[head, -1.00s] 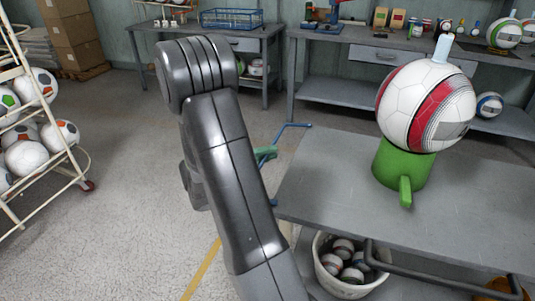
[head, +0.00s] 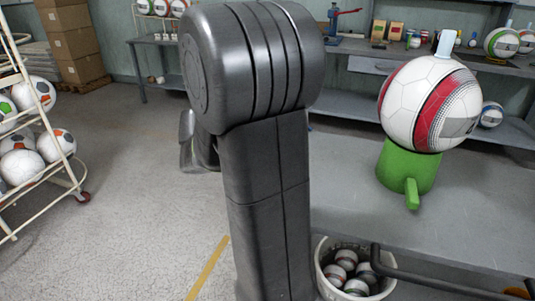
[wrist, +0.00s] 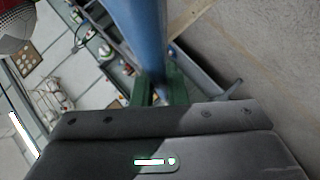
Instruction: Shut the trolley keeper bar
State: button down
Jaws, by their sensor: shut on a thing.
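The keeper bar (wrist: 137,35) is blue and runs from the top of the wrist view down to my gripper (wrist: 158,85). The green fingers are shut on the bar. In the head view my arm hides the gripper and the bar. The grey trolley (head: 345,205) stands right of my arm in the head view. A green cup stand (head: 405,172) on its top bears a red and white ball (head: 412,100). I cannot tell from these views how far the bar is swung.
A white bucket of small balls (head: 322,271) sits low on the trolley, beside a dark handle rail (head: 440,270). A ball rack (head: 22,65) stands at the left. Workbenches (head: 345,105) line the back wall. The floor between the rack and my arm is clear.

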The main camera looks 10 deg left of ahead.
jog(key=d+r+m+y+b, duration=0.1)
jog(key=d+y, duration=0.1)
jog(key=y, duration=0.1)
jog(key=s+d+r+m+y+b, duration=0.1)
jog(key=d+r+m+y, duration=0.1)
jog(key=d+r+m+y+b, duration=0.1)
jog(key=d+y, duration=0.1)
jog(key=y, duration=0.1)
jog(key=shift+s+d+r+m+t+y, duration=0.15)
jog(key=shift+d+r+m+t+y, duration=0.15)
jog(key=shift+d+r+m+t, duration=0.1)
jog(key=shift+s+d, duration=0.1)
jog(key=shift+d, duration=0.35)
jog(key=shift+f, duration=0.1)
jog(key=c, duration=1.5)
grip_release()
jog(key=shift+d, duration=0.1)
jog(key=shift+o, duration=0.2)
